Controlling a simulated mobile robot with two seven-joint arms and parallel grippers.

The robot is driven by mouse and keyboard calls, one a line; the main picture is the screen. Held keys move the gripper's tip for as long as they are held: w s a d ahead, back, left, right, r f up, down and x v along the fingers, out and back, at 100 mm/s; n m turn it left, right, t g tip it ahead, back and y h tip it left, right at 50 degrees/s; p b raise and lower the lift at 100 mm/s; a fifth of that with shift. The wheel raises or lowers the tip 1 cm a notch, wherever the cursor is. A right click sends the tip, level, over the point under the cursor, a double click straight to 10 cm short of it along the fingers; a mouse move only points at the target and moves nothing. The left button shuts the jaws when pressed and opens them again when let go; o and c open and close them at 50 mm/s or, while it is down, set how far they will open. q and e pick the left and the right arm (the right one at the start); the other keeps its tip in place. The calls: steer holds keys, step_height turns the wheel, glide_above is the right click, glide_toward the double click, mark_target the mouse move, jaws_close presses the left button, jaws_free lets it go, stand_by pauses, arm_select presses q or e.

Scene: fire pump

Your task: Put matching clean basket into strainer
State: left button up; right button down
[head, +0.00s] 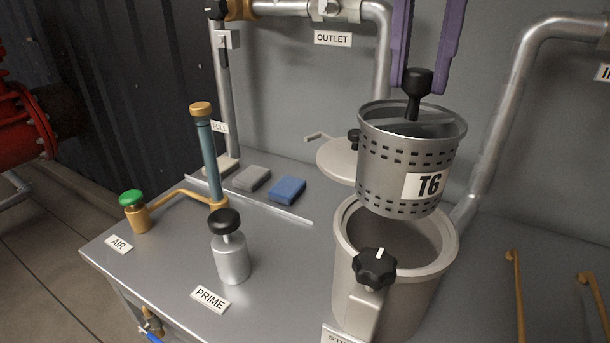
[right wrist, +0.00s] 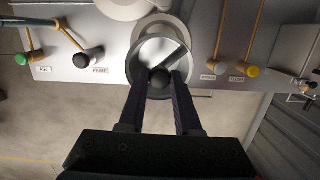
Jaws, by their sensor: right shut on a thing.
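A perforated metal basket (head: 385,160) labelled T6 hangs upright over the open strainer pot (head: 345,235). My right gripper (head: 420,82), with purple fingers, is shut on the black knob on the basket's crossbar. The right wrist view also shows the basket (right wrist: 138,62) below the right gripper (right wrist: 159,82). The basket's lower edge overlaps the strainer's mouth in the head view; I cannot tell whether it is just above or slightly inside the rim. A black star knob (head: 374,268) sits at the strainer's front. My left gripper is in neither view.
A round lid (head: 338,160) lies behind the strainer. A grey block (head: 251,178) and a blue block (head: 287,189) lie on the bench. A prime pump (head: 230,255), a sight tube (head: 206,155) and an air valve (head: 134,205) stand left. Brass handles (head: 514,285) are right.

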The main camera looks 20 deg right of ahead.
mark_target(418, 152)
steer(key=n, duration=0.1)
steer(key=d+n, duration=0.1)
steer(key=n, duration=0.1)
steer(key=d+f+n, duration=0.1)
steer(key=shift+w+f+n+y+b, duration=0.1)
steer(key=shift+w+n+y+b, duration=0.2)
steer(key=shift+w+b, duration=0.05)
steer(key=shift+f, duration=0.4)
step_height(418, 152, down, 19)
steer(key=b, duration=0.1)
steer(key=shift+b, duration=0.3)
steer(key=shift+f, duration=0.15)
steer(key=c, duration=0.6)
jaws_free()
steer(key=r, duration=0.4)
steer(key=s+r+p, duration=0.1)
steer(key=r, duration=0.7)
steer(key=shift+s+a, duration=0.25)
steer(key=shift+a, duration=0.15)
